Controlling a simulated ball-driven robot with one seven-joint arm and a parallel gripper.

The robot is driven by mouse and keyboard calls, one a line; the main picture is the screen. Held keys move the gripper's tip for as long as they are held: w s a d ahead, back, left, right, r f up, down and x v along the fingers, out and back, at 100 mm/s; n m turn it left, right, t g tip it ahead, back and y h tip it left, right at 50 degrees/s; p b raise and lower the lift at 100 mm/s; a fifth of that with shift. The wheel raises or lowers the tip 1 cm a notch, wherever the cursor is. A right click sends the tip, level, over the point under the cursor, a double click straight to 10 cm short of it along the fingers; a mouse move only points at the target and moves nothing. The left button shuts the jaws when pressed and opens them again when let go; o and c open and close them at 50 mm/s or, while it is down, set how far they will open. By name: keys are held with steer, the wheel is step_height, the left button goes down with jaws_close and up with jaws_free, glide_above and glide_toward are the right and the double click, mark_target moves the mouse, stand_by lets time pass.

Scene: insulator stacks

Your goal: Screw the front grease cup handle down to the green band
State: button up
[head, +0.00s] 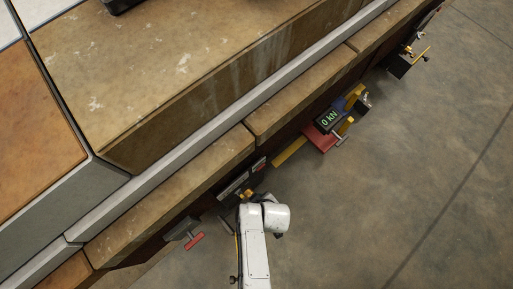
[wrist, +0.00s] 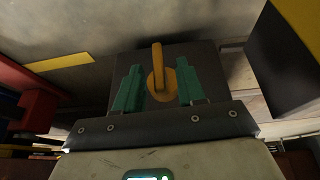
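An orange handle (wrist: 157,60) with a round base stands on a dark block (wrist: 205,62) in the wrist view; it looks like the grease cup handle. My gripper (wrist: 158,85) is open, with one green finger on each side of the handle and a gap to each. I cannot tell how deep the fingers reach along it. No green band shows on the cup. In the head view my white arm hides the gripper, and a small yellow-orange part (head: 247,194) shows just beyond the arm's end.
A "0 kN" display (head: 327,121) sits by a red plate (head: 322,142) along the ledge. A red T-handle (head: 195,241) is at lower left, and a dark block with a yellow handle (head: 421,54) is at upper right. The floor (head: 400,180) to the right is clear.

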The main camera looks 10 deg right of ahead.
jaws_close()
stand_by(0.3)
steer(key=shift+w+d+r+p, duration=0.1)
steer(key=shift+w+d+p, duration=0.1)
steer(key=shift+p, duration=0.15)
steer(key=shift+d+g+y+p, duration=0.1)
steer(key=shift+g+y+p, duration=0.2)
steer(key=shift+g+y, duration=0.25)
steer(key=m+g+y+b, duration=0.1)
steer(key=g+y+b, duration=0.1)
steer(key=y+b, duration=0.1)
steer(key=d+f+m+g+y+b, duration=0.1)
steer(key=y+b, duration=0.1)
steer(key=y, duration=0.2)
steer(key=w+f+m+g+y+b, duration=0.1)
steer(key=g+y+b, duration=0.1)
steer(key=y+b, duration=0.1)
steer(key=shift+d+g+y+b, duration=0.25)
steer(key=shift+g+y+b, duration=0.1)
steer(key=shift+y, duration=0.2)
steer(key=shift+s, duration=0.1)
stand_by(0.3)
jaws_free()
